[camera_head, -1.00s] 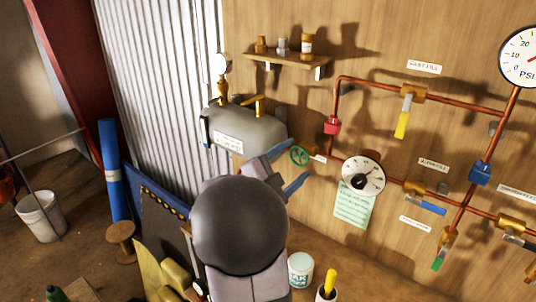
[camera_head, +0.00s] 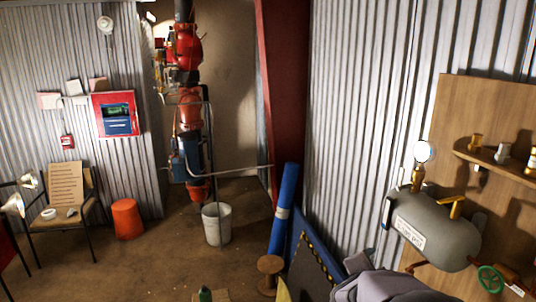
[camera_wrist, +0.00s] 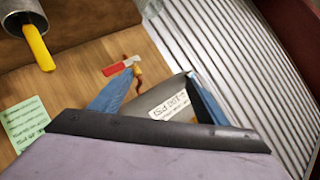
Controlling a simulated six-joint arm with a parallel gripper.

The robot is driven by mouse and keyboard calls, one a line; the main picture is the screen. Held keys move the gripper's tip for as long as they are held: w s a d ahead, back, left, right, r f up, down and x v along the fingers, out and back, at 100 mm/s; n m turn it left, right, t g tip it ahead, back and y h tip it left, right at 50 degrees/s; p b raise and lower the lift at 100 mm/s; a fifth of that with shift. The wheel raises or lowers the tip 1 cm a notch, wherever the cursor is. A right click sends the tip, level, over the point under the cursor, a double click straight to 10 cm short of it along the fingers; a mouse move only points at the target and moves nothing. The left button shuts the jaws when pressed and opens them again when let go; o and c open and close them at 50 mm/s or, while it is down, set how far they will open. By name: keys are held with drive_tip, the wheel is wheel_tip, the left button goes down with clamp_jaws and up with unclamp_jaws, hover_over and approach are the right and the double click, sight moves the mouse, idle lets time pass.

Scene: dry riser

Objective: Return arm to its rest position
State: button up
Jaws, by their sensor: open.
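My gripper (camera_wrist: 155,88) shows in the wrist view as two blue fingers standing well apart, with nothing held between them. Beyond the fingers is the grey tank (camera_wrist: 170,98) with a white label, at some distance. The grey tank (camera_head: 436,228) stands to the right of that part, below a gauge (camera_head: 423,151).
In the head view a blue roll (camera_head: 282,215) leans by the corrugated wall (camera_head: 368,110). A white bucket (camera_head: 217,224), an orange stool (camera_head: 127,219) and a chair (camera_head: 70,208) stand on the left. A red and blue pipe riser (camera_head: 190,130) stands behind. Open floor lies front left.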

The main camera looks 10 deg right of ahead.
drive_tip(key=a+f+n+y+b, duration=0.1)
drive_tip(key=a+f+n+y, duration=0.35)
drive_tip(key=a, duration=0.55)
drive_tip(key=a+f+n+y+b, duration=0.1)
drive_tip(key=a+f+n+y, duration=0.4)
drive_tip(key=a, duration=0.6)
drive_tip(key=s+a+f+n+g, duration=0.2)
drive_tip(key=s+f+n, duration=0.1)
drive_tip(key=s, duration=0.3)
drive_tip(key=s+a+f+n+g+b, duration=0.1)
drive_tip(key=s+a+f+n+g, duration=0.1)
drive_tip(key=s, duration=0.4)
drive_tip(key=s+a+f+n+g+b, duration=0.1)
drive_tip(key=s+a+f+n+g, duration=0.1)
drive_tip(key=s+f+n+g, duration=0.2)
drive_tip(key=shift+s+a+n+y, duration=0.35)
drive_tip(key=shift+s, duration=1.1)
